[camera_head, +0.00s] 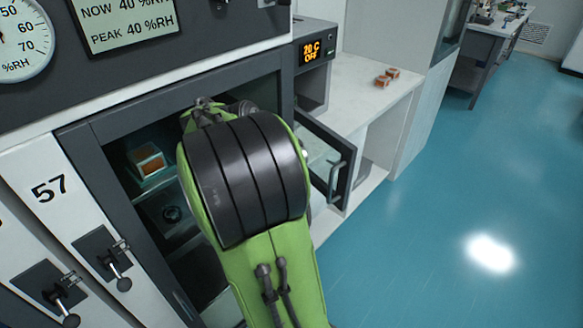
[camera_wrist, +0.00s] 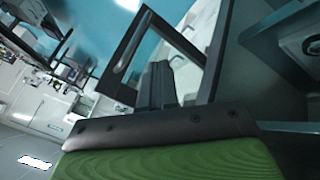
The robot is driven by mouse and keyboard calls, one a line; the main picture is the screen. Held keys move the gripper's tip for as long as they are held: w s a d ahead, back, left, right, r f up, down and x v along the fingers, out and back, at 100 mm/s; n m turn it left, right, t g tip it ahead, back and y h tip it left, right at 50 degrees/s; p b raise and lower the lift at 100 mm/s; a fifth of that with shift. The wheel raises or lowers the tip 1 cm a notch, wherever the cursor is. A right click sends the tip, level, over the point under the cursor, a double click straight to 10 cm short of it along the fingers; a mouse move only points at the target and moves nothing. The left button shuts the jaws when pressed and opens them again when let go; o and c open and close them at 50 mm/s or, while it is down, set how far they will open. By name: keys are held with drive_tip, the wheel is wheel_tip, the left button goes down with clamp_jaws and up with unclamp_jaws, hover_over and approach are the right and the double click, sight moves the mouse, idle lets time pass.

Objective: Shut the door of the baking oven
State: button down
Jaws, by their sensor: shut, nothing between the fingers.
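The baking oven (camera_head: 313,52) has a dark front with an orange "20 C OFF" display, right of my arm in the head view. Its dark-framed glass door (camera_head: 322,137) stands open, swung out into the room, with a bar handle (camera_head: 336,180) on it. My arm covers part of the oven and door. The wrist view shows the door frame (camera_wrist: 176,38) and its handle (camera_wrist: 132,45) close ahead. My gripper (camera_wrist: 160,72) is shut and empty, overlapping the door frame there; I cannot tell whether it touches. In the head view my gripper is hidden behind my arm.
A white counter (camera_head: 365,70) carries small orange-brown blocks (camera_head: 387,77). The blue floor (camera_head: 430,220) at right is clear.

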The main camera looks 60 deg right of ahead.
drive_tip(key=s+d+f+b, duration=0.1)
drive_tip(key=s+d+f, duration=0.2)
drive_tip(key=s+d, duration=0.1)
drive_tip(key=shift+d+f+b, duration=0.2)
drive_tip(key=shift+d+b, duration=0.1)
drive_tip(key=shift+d, duration=0.05)
